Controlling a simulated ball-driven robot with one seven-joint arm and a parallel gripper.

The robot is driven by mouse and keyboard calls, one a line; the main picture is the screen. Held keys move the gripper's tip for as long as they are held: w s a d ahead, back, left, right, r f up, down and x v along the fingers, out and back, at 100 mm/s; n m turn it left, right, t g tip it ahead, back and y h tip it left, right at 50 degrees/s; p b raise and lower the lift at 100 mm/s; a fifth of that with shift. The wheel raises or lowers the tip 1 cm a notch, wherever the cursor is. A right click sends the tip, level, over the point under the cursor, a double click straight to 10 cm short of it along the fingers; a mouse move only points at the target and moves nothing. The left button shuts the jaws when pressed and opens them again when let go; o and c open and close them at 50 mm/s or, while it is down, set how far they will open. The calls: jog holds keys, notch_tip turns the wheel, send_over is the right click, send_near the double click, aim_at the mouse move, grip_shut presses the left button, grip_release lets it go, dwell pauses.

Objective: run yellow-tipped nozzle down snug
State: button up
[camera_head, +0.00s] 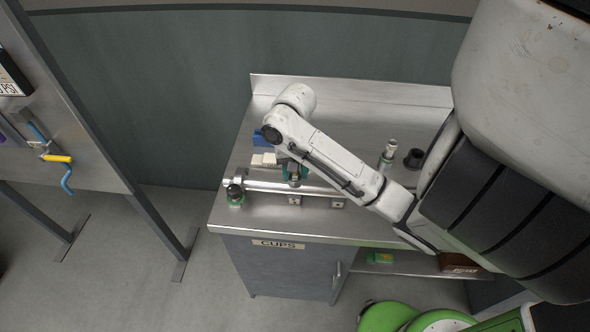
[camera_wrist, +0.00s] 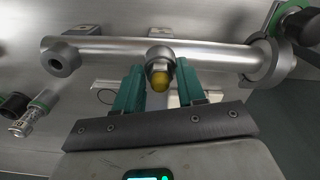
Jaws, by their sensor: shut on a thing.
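The yellow-tipped nozzle (camera_wrist: 160,74) stands at the middle of a horizontal steel pipe (camera_wrist: 105,48) in the wrist view, its yellow end facing the camera. My gripper (camera_wrist: 160,84) has one green finger on each side of the nozzle and is shut on it. How far the nozzle sits into the pipe is hidden. In the head view, the pipe (camera_head: 262,187) lies along the front of the steel bench, and my gripper (camera_head: 294,178) is over its middle, partly covered by my arm.
The steel bench (camera_head: 385,105) also holds a blue block (camera_head: 258,139), white blocks (camera_head: 264,160), a steel fitting with a green band (camera_head: 387,154) and a black cup (camera_head: 413,158). A black-and-green fitting (camera_head: 235,194) is at the pipe's left end. A panel (camera_head: 75,125) stands left.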

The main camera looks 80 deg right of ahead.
jog(key=shift+m, duration=0.8)
jog(key=shift+m, duration=0.9)
jog(key=shift+m, duration=0.8)
jog(key=shift+m, duration=0.9)
